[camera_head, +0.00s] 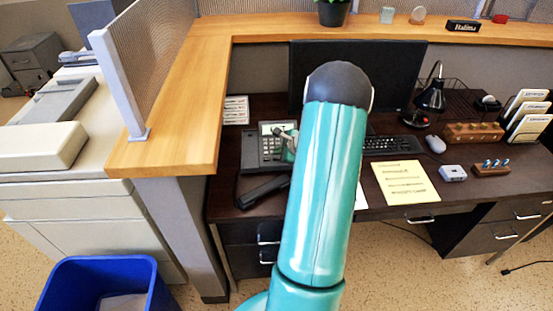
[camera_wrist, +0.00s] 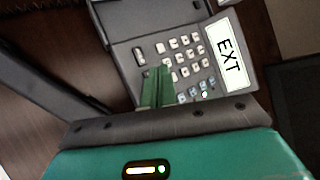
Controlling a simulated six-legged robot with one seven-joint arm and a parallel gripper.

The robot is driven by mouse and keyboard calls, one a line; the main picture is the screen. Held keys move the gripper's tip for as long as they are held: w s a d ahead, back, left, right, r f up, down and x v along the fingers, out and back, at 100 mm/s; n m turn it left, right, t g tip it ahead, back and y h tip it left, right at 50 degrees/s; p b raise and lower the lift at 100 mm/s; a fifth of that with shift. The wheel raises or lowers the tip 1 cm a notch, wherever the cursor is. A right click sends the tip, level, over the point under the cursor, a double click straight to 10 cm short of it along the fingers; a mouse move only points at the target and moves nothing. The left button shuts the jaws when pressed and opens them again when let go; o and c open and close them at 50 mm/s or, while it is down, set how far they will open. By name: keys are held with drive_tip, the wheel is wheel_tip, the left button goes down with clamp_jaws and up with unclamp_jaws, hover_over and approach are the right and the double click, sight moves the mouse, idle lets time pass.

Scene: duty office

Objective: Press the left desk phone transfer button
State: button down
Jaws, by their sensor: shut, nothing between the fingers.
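A dark desk phone (camera_head: 250,152) stands at the left end of the brown desk, partly hidden behind my arm. In the wrist view the phone (camera_wrist: 122,22) shows rows of pale keys, a few bluish keys and a screen reading "EXT" (camera_wrist: 226,43). No transfer label is readable. The handset (camera_head: 264,188) lies off the phone, in front of it; a dark bar in the wrist view (camera_wrist: 45,75) looks like it. My gripper (camera_wrist: 160,70) is shut and empty, its green fingertips over the keypad's lower left keys. Contact cannot be told. In the head view my gripper (camera_head: 289,148) is mostly hidden.
A monitor (camera_head: 400,72), keyboard (camera_head: 390,145), black lamp (camera_head: 430,98) and yellow sheet (camera_head: 405,182) are to the right. A wooden partition ledge (camera_head: 180,130) borders the desk on the left. A blue bin (camera_head: 75,275) stands on the floor.

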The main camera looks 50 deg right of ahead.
drive_tip(key=shift+r, duration=2.3)
drive_tip(key=shift+a, duration=0.1)
